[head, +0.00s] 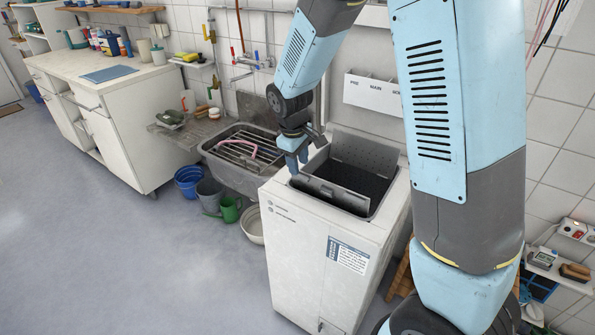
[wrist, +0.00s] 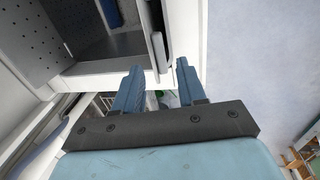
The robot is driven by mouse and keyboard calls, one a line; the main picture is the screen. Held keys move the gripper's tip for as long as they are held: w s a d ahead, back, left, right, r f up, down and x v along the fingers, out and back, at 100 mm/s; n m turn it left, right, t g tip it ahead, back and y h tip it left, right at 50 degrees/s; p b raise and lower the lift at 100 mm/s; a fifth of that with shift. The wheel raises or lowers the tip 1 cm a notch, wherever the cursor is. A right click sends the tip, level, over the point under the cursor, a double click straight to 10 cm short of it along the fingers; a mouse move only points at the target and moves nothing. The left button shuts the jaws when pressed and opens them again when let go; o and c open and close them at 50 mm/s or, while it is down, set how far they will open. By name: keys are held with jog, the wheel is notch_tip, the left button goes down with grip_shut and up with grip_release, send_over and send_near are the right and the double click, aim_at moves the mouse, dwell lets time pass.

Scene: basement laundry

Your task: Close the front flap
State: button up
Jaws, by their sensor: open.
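A white top-loading washing machine (head: 310,250) stands in the middle of the head view with its top opening uncovered. The front flap (head: 328,194) is a grey panel along the opening's near edge, tilted up and open. The perforated rear flap (head: 368,156) stands raised at the back. My gripper (head: 296,163) points down at the opening's left end, close to the front flap's left end. In the wrist view, my gripper (wrist: 157,74) has its two blue fingers apart and empty. A narrow grey edge, apparently the front flap (wrist: 157,45), lies just beyond the gap between them; contact cannot be told.
A metal sink (head: 240,157) with a rack adjoins the machine's left side. Buckets and a green watering can (head: 228,210) stand on the floor in front of it. A white counter (head: 100,85) is farther left. Open floor lies at the left front.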

aim_at(300, 175)
jog(key=shift+w+d+f, duration=0.1)
jog(key=shift+w+f, duration=0.05)
jog(key=shift+f, duration=0.85)
jog(key=shift+w+d+f, duration=0.1)
jog(key=shift+w+f, duration=0.05)
jog(key=shift+f, duration=0.8)
grip_shut()
jog(key=shift+a, duration=0.25)
jog(key=shift+d, duration=0.1)
